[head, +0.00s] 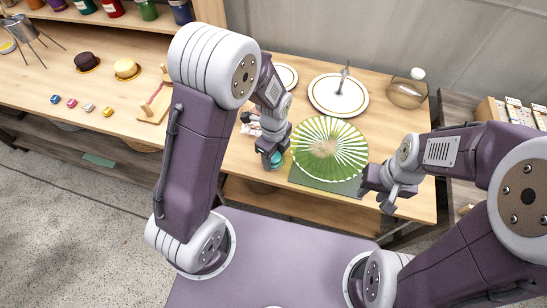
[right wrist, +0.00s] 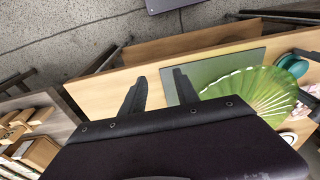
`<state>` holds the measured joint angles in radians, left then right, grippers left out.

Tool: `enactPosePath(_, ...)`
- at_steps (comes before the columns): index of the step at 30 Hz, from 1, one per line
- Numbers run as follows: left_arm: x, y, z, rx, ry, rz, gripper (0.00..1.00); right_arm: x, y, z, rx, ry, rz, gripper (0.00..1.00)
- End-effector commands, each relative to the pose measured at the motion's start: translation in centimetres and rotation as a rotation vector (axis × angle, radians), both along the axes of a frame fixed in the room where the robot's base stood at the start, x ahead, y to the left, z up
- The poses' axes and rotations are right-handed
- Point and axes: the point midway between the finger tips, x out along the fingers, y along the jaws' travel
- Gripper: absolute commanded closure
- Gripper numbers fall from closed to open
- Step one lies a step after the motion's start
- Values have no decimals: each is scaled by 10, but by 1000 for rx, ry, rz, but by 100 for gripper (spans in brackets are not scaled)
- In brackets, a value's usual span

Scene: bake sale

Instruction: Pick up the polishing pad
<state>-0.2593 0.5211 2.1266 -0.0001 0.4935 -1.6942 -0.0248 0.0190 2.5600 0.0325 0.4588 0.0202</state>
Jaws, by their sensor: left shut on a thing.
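A round teal thing (head: 277,160), which looks like the polishing pad, is at my left gripper (head: 272,158), near the front edge of the table. My left gripper is shut on it and hides part of it. The teal thing also shows in the right wrist view (right wrist: 294,66), beside the green fan. My right gripper (head: 378,196) is at the table's front right, apart from the pad. In the right wrist view its two fingers (right wrist: 158,82) are spread, with nothing between them.
A green and white pleated fan (head: 330,148) lies over a dark green mat (head: 325,183) between my grippers. Behind it are a white plate (head: 338,95) with a gold ring and a glass jar (head: 407,90). Small hats (head: 127,68) and colored blocks stand on the left table.

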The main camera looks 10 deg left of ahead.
Motion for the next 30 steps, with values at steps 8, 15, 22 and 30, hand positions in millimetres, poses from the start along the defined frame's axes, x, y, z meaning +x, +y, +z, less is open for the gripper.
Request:
enactPosePath(8,2,0,50,-2,-7,0,87,0,0,15,0,0,0,63)
enactPosePath(15,1,0,94,-1,-2,0,87,0,0,24,0,0,0,63)
enactPosePath(22,0,0,100,0,1,0,87,0,0,24,0,0,0,63)
enactPosePath(30,0,0,100,0,1,-1,79,0,0,24,0,0,0,63)
